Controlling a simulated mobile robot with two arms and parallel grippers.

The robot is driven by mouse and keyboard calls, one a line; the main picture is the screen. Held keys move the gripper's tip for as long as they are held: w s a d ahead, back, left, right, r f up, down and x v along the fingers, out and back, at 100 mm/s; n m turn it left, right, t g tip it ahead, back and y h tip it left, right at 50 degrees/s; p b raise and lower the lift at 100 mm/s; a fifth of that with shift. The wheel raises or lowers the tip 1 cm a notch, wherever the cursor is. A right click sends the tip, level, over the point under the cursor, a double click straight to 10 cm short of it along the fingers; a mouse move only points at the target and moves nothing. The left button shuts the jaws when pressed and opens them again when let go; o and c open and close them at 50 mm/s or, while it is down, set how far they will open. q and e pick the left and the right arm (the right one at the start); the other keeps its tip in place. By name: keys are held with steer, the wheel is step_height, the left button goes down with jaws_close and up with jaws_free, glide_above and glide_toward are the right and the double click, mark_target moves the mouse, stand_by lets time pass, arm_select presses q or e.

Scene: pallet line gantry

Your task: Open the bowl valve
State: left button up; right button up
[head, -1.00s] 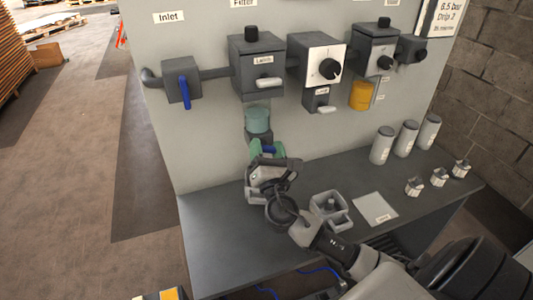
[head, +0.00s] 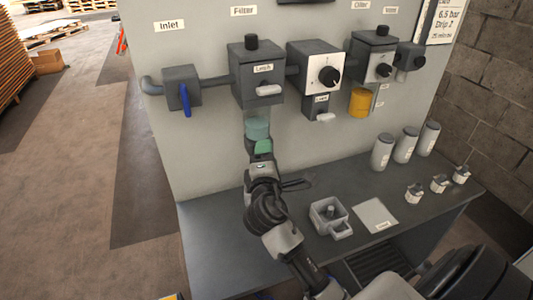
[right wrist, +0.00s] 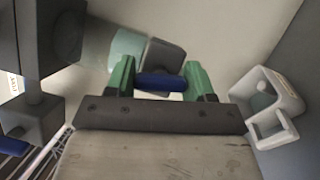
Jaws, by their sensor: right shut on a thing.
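In the head view the filter housing (head: 257,75) hangs on the grey panel, with a translucent teal bowl (head: 257,126) under it. The bowl (right wrist: 128,46) and its dark base (right wrist: 163,58) also show in the right wrist view. My right gripper (head: 263,148) is just below the bowl, its green fingertips hiding the valve in the head view. In the right wrist view its green fingers (right wrist: 160,80) are shut on the blue valve handle (right wrist: 160,87), which lies crosswise between them beside the dark base. My left gripper is out of view.
A grey tray (head: 341,228) and a white card (head: 376,215) lie on the bench (head: 220,232), right of my arm. Several canisters and small fittings stand farther right. The inlet block (head: 180,88) with a blue lever is at left. The bench's left part is clear.

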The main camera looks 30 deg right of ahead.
steer(key=shift+m+g+p, duration=0.5)
steer(key=shift+m, duration=0.7)
steer(key=o, duration=0.9)
steer(key=shift+s+a+f, duration=0.15)
steer(key=shift+s+a, duration=0.1)
steer(key=shift+s, duration=0.05)
steer(key=b+v, duration=0.2)
steer(key=v, duration=0.8)
steer(key=shift+s+r, duration=0.1)
steer(key=shift+r, duration=0.1)
